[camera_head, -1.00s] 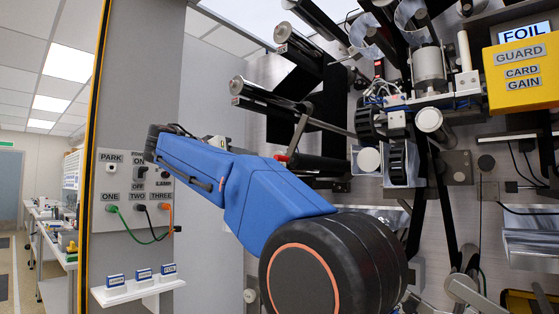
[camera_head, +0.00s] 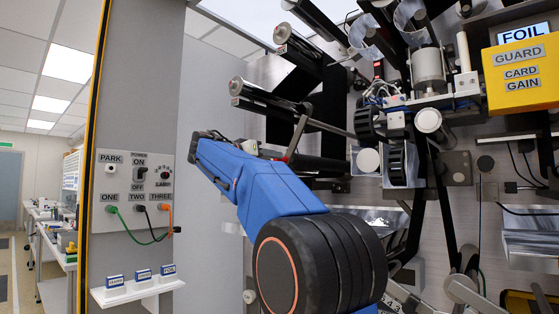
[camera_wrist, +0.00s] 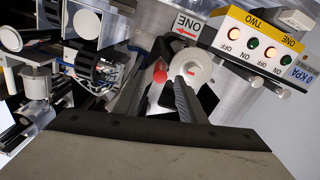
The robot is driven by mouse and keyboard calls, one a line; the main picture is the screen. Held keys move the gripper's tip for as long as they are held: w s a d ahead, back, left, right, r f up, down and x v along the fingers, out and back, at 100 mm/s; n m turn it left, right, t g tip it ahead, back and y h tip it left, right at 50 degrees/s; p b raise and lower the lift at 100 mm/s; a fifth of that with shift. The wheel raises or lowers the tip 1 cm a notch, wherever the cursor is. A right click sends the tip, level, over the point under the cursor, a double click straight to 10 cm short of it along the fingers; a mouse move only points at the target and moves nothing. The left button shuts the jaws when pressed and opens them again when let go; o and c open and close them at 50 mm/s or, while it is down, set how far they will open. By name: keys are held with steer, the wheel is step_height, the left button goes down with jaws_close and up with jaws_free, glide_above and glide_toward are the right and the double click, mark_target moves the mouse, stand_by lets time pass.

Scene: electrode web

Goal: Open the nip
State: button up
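In the wrist view a red knob (camera_wrist: 159,71) shows at the tips of my gripper's fingers, close to the left finger. My gripper (camera_wrist: 167,82) has two dark fingers standing apart, with nothing visibly clamped between them. A pale round disc (camera_wrist: 193,66) with a small red mark lies just past the right fingertip. My arm hides my gripper in the head view. I cannot tell which rollers form the nip.
A yellow FOIL box (camera_head: 522,70) is at upper right. A grey switch panel (camera_head: 134,195) with plugged cables stands left.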

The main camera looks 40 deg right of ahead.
steer(key=shift+w+d, duration=0.15)
steer(key=shift+d, duration=1.25)
steer(key=shift+w+d, duration=0.1)
steer(key=shift+d, duration=1.25)
jaws_close()
